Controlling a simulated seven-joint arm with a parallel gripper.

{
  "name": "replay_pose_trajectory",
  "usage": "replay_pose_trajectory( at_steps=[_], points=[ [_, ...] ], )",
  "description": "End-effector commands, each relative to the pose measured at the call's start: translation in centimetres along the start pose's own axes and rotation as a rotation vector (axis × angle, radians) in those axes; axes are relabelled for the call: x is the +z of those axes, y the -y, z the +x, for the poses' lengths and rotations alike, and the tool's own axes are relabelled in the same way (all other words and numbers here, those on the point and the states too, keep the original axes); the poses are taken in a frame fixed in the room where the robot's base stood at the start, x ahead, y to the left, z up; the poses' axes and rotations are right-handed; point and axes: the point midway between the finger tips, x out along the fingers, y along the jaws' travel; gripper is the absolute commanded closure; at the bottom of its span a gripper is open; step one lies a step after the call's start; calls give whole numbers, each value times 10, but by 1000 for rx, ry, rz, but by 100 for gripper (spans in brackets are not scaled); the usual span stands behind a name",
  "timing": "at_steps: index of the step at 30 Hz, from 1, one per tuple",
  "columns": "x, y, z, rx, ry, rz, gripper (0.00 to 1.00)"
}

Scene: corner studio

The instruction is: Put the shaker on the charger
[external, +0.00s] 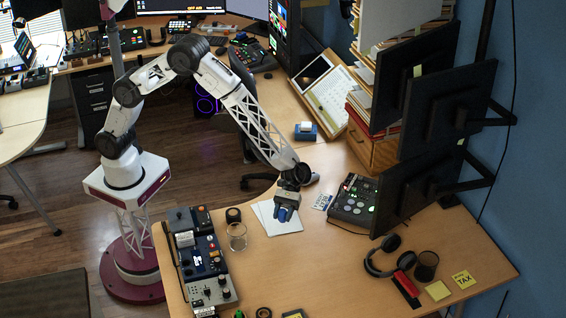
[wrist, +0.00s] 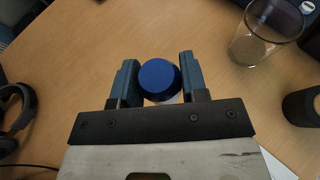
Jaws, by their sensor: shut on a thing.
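The shaker appears as a round blue-topped piece (wrist: 159,78) between the two fingers of my gripper (wrist: 156,85) in the wrist view. A pale part of it shows just below the blue top. In the external view my gripper (external: 285,208) points down over the white paper sheets on the desk, with the blue of the shaker at its tips. My gripper is shut on the shaker. I cannot tell how far the shaker is above the desk. I cannot tell with certainty which thing is the charger.
A clear glass (external: 237,237) and a black cylinder (external: 233,215) stand left of my gripper, near the mixer-like console (external: 205,262). Right are a button panel (external: 352,200), headphones (external: 385,258), a dark cup (external: 426,265) and monitors (external: 445,90). The desk's front middle (external: 310,265) is mostly clear.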

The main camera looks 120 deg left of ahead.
Motion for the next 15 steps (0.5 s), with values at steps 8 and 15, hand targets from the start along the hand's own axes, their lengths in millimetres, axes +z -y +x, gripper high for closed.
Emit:
replay_pose_trajectory(
  at_steps=[8,15],
  points=[
    [-26,-17,-84,118,-3,-47,83],
    [-49,-25,-156,219,-4,-89,83]
  ],
)
